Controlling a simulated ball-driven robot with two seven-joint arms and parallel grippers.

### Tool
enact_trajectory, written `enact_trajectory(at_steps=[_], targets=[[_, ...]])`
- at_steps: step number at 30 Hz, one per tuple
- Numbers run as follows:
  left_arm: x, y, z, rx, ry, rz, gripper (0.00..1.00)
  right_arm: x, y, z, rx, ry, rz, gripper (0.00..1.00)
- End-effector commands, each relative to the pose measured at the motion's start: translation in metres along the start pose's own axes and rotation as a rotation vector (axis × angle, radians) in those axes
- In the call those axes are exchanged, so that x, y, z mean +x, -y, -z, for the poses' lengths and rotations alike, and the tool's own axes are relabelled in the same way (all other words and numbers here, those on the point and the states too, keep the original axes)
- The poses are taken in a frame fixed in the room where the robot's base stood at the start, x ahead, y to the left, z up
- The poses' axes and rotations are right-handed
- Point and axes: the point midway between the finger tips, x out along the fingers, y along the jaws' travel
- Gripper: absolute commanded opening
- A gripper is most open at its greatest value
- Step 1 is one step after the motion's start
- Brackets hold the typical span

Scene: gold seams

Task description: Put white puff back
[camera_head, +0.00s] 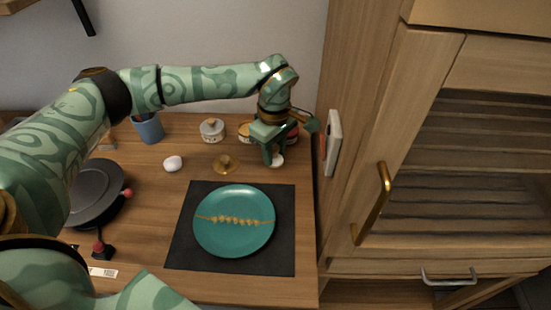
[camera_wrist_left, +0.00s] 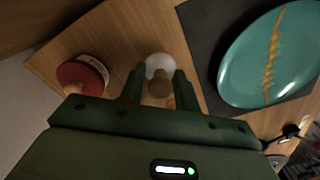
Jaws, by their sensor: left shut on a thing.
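The white puff (camera_head: 277,160) is a small pale round thing with a tan knob, low over the wooden table near its right side. It also shows in the left wrist view (camera_wrist_left: 159,62), between the fingers. My left gripper (camera_head: 272,155) points down and is shut on the puff's knob; the fingers hide part of it. I cannot tell whether the puff touches the table. My right gripper is not in view.
A teal plate (camera_head: 234,242) with a gold seam lies on a dark mat (camera_head: 184,254). A gold lid-like disc (camera_head: 226,164), a white rounded object (camera_head: 172,163) and a white pot (camera_head: 212,130) stand nearby. A red-topped jar (camera_wrist_left: 80,76) is close. A wooden cabinet (camera_head: 352,130) bounds the right.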

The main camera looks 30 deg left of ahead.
Motion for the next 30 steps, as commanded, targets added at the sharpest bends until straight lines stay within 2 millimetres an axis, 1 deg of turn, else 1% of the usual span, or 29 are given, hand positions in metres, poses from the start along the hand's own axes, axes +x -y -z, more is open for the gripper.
enact_trajectory(at_steps=[1, 4, 7, 11, 15, 16, 17, 18, 26, 28, 30], targets=[[0.011, 0.0, 0.0, 0.0, 0.001, 0.004, 0.14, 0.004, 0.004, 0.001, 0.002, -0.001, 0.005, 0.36], [0.025, 0.0, 0.0, -0.001, 0.001, 0.002, 0.14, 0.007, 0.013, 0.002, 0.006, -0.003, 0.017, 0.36], [0.025, 0.0, 0.0, -0.001, 0.0, -0.001, 0.14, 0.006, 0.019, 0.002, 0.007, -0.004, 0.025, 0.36], [0.024, 0.0, 0.0, -0.001, 0.0, -0.001, 0.14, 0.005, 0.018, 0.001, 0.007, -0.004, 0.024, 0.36], [0.027, 0.0, 0.0, -0.001, 0.0, -0.001, 0.14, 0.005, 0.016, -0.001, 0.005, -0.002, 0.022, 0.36], [0.027, 0.0, 0.0, -0.001, 0.0, -0.001, 0.41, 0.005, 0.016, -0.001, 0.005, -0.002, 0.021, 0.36], [0.027, 0.0, 0.0, -0.001, 0.0, -0.001, 0.49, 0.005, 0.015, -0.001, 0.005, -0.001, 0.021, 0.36], [0.027, 0.0, 0.0, -0.001, 0.0, -0.001, 0.54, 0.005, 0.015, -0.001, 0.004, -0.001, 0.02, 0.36], [0.026, 0.0, 0.0, -0.001, 0.0, -0.001, 0.54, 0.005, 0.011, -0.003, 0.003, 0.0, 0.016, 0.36], [0.021, 0.0, 0.0, -0.001, 0.0, -0.002, 0.54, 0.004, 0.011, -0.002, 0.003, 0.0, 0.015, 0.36], [0.011, -0.001, 0.0, 0.0, -0.001, -0.005, 0.54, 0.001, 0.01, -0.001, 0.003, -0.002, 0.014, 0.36]])
